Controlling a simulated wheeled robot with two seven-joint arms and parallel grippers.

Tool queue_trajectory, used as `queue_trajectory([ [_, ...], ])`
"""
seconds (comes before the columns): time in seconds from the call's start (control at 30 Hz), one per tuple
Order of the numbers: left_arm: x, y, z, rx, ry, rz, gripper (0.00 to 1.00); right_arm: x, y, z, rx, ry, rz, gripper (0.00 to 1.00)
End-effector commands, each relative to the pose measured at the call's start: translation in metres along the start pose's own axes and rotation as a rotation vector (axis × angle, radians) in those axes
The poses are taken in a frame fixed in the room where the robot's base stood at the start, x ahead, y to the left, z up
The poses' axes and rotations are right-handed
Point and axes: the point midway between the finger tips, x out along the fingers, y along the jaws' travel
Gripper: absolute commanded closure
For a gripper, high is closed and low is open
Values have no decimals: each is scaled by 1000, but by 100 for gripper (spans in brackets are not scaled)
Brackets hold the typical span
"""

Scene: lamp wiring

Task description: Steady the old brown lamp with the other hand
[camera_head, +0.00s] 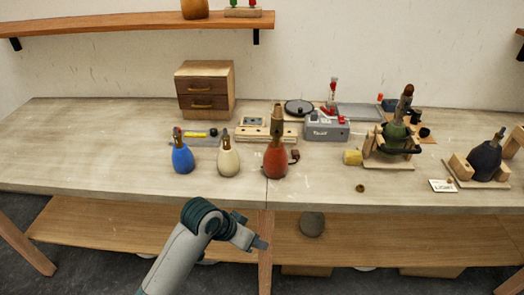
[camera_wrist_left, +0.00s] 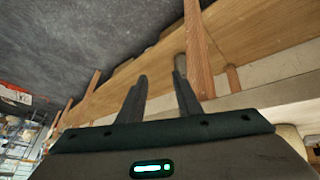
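A rust-brown lamp base (camera_head: 276,162) with a tall brown neck stands upright near the table's front edge, right of a cream lamp base (camera_head: 228,162) and a blue lamp base (camera_head: 183,158). It is the brownest lamp here. My left gripper (camera_head: 258,242) is in front of and below the table edge, apart from every lamp. In the left wrist view my left gripper (camera_wrist_left: 160,84) is open and empty, its fingers pointing at the wooden table structure. No lamp shows there. My right gripper is not in view.
A green lamp (camera_head: 395,136) and a dark lamp (camera_head: 486,160) sit in wooden cradles at right. A grey device (camera_head: 326,128), a yellow block (camera_head: 352,157) and a drawer box (camera_head: 205,88) stand on the table (camera_head: 90,150). A shelf (camera_head: 130,230) runs below; the left tabletop is clear.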

Motion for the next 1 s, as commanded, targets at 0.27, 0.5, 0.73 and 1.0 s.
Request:
queue_trajectory([
  [0.27, -26, -11, -105, 116, -5, 29, 69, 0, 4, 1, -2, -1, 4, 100],
  [0.5, -67, -23, -186, 186, -25, 25, 69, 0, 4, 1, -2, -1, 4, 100],
  [0.73, -124, -36, -256, 223, -44, -3, 69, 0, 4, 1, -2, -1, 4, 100],
  [1.0, -203, -47, -324, 227, -54, -46, 69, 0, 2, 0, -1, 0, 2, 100],
])
